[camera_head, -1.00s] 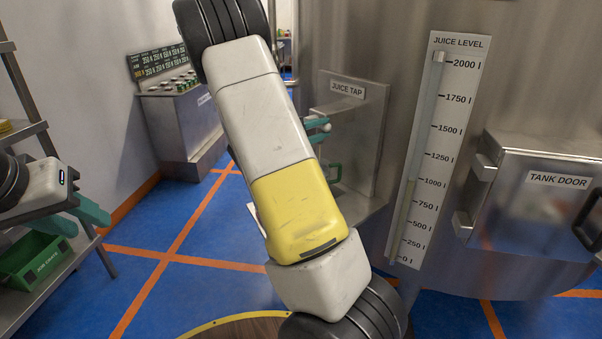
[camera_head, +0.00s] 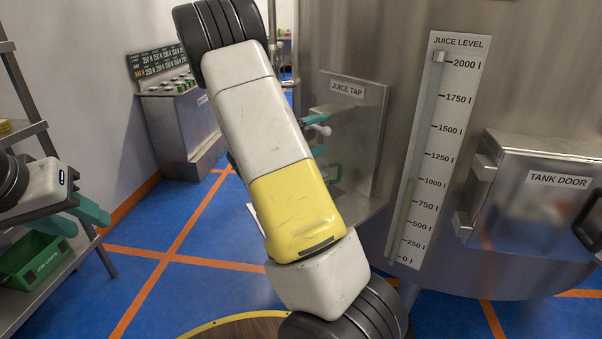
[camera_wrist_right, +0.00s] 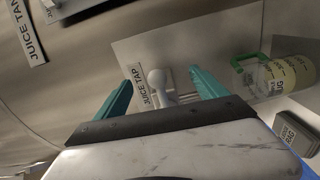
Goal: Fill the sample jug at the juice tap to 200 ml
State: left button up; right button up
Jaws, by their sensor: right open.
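The juice tap's pale round-ended handle (camera_wrist_right: 156,80) stands out from its metal panel in the right wrist view. My right gripper (camera_wrist_right: 160,92) is open, with one teal finger on each side of the handle and a gap to both. In the head view the fingers of my right gripper (camera_head: 323,135) show beside the handle, partly behind my arm. The sample jug (camera_wrist_right: 279,76), clear with a green handle and a yellowish label, is right of the fingers; its fill level is unclear. Its green handle (camera_head: 334,172) also shows in the head view. My left gripper (camera_head: 90,226) is open and empty at the left.
The tank with the juice level gauge (camera_head: 432,150) and tank door (camera_head: 545,205) fills the right. A shelf with a green crate (camera_head: 35,258) stands at the left. A metal cabinet (camera_head: 183,130) is at the back.

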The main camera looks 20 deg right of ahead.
jog(key=v, duration=0.6)
jog(key=shift+a, duration=0.3)
jog(key=shift+s, duration=0.15)
jog(key=v, duration=0.7)
jog(key=shift+a, duration=0.35)
jog(key=shift+s, duration=0.1)
jog(key=s+d+f+m+g+y, duration=0.1)
jog(key=s+g+y, duration=0.2)
jog(key=s+y, duration=0.3)
jog(key=s+d+f+m+g+y, duration=0.15)
jog(key=s+y, duration=0.25)
jog(key=s, duration=0.5)
jog(key=s+a+r+t+y, duration=0.3)
jog(key=a+r+y, duration=0.1)
jog(key=a, duration=0.2)
jog(key=s+a+r+t+y, duration=0.3)
jog(key=s+a+r+y, duration=0.1)
jog(key=a, duration=0.3)
jog(key=shift+s+r+y, duration=0.35)
jog(key=shift+r+y, duration=0.25)
jog(key=shift+y, duration=0.2)
